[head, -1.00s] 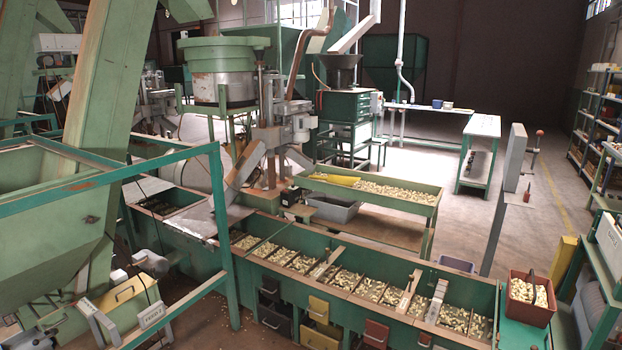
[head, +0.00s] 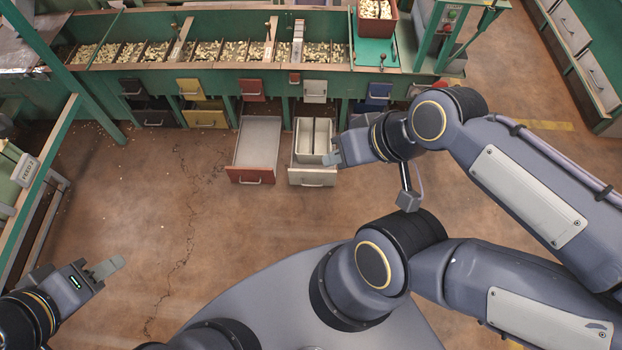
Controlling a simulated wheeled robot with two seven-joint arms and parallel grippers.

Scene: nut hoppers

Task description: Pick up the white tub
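A pale white tub (head: 304,138), seemingly split in two by a thin wall, stands in a pulled-out drawer with a white front (head: 311,178). My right gripper (head: 331,158) is at the tub's right side, over the drawer's right edge. I cannot tell whether it touches the tub, and its fingers are too small and overlapped to show their gap. My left gripper (head: 112,268) is low at the left, over bare floor and far from the tub. Its fingers are seen edge-on, so its opening is unclear.
A pulled-out, empty drawer with a red front (head: 250,175) is just left of the tub's drawer. Behind stands a green bench (head: 215,77) with nut compartments and shut coloured drawers. A red bin of nuts (head: 377,22) sits on top. The floor in front is clear.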

